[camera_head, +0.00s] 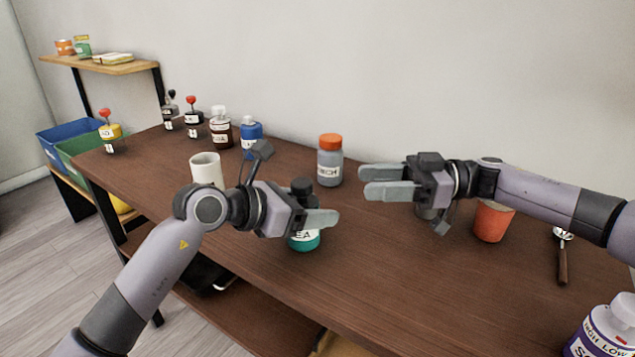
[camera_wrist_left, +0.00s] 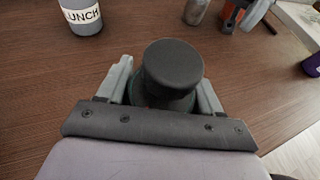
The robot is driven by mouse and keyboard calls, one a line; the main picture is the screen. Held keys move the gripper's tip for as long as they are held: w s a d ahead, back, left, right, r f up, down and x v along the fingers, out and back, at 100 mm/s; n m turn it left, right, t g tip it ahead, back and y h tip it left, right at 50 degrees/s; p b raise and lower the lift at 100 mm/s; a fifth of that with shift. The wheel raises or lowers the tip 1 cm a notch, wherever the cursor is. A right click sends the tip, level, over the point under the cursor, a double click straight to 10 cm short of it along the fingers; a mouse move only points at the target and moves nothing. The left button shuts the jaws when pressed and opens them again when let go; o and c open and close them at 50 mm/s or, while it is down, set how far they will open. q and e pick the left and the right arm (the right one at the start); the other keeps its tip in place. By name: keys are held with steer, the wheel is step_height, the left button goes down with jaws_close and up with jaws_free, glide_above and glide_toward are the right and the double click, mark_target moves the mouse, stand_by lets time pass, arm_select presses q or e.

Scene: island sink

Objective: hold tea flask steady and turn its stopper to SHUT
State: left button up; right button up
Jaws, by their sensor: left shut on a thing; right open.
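The tea flask (camera_head: 304,241) is teal with a white label, of which "EA" shows. It stands upright on the brown table. Its black stopper (camera_head: 302,187) shows above my left gripper (camera_head: 322,218), which is shut on the flask's body and hides part of it. In the left wrist view the round black stopper (camera_wrist_left: 172,72) sits between the two grey fingers, its top plain; no SHUT mark can be read. My right gripper (camera_head: 366,181) is open and empty, to the right of the flask and higher in the picture, apart from the stopper.
A grey LUNCH jar (camera_head: 330,165) with an orange lid stands behind the flask. A white mug (camera_head: 205,168) is to the left. The table front is clear.

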mark_target(318, 201)
steer(key=a, duration=1)
steer(key=c, duration=0.8)
